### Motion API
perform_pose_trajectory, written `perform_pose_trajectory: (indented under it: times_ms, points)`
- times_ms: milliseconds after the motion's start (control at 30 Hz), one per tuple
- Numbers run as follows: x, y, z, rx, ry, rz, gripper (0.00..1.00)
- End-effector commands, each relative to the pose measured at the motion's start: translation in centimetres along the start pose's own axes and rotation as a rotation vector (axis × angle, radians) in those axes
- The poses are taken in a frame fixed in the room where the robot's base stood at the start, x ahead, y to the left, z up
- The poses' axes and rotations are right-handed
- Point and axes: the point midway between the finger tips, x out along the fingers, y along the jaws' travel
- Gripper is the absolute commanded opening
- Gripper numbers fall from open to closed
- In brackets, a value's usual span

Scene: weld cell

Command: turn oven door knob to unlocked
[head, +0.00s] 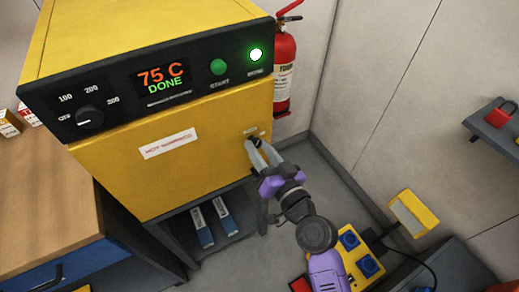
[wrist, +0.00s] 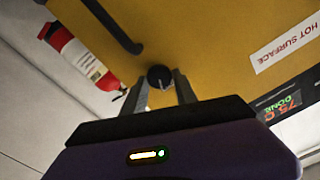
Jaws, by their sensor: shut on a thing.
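The yellow oven (head: 200,175) fills the left of the head view, with a "HOT SURFACE" label on its front. Its black panel shows "75 C DONE" on a display (head: 162,78), and a green lamp (head: 256,55) is lit. The small black door knob (wrist: 160,77) is on the oven's yellow front, between my fingers in the wrist view. My gripper (head: 257,142) reaches the right side of the front and is shut on the knob. The fingers partly hide the knob in the head view, and I cannot read the lock markings near it.
A fire extinguisher (head: 285,70) hangs on the wall right of the oven; it also shows in the wrist view (wrist: 82,55). A dark bar handle (wrist: 113,25) is near the knob. A wooden-topped bench (head: 45,190) stands at left. A shelf (head: 495,128) with a red padlock is at right.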

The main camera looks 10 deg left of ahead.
Motion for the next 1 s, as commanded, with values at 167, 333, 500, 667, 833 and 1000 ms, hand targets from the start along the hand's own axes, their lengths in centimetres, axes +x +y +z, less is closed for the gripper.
perform_pose_trajectory:
  times_ms: [167, 333, 500, 667, 833, 1000]
  points:
    - [-0.01, 0.10, 0.04, 0.167, 0.000, 0.000, 0.00]
    - [0.00, 0.10, 0.05, 0.329, -0.001, 0.000, 0.00]
    - [0.00, 0.19, 0.05, 0.490, -0.001, 0.001, 0.00]
    - [-0.01, 0.28, 0.06, 0.642, 0.000, 0.002, 0.00]
    - [-0.01, 0.29, 0.10, 0.796, -0.001, 0.001, 0.00]
    - [-0.01, 0.29, 0.12, 0.930, 0.000, 0.001, 0.00]
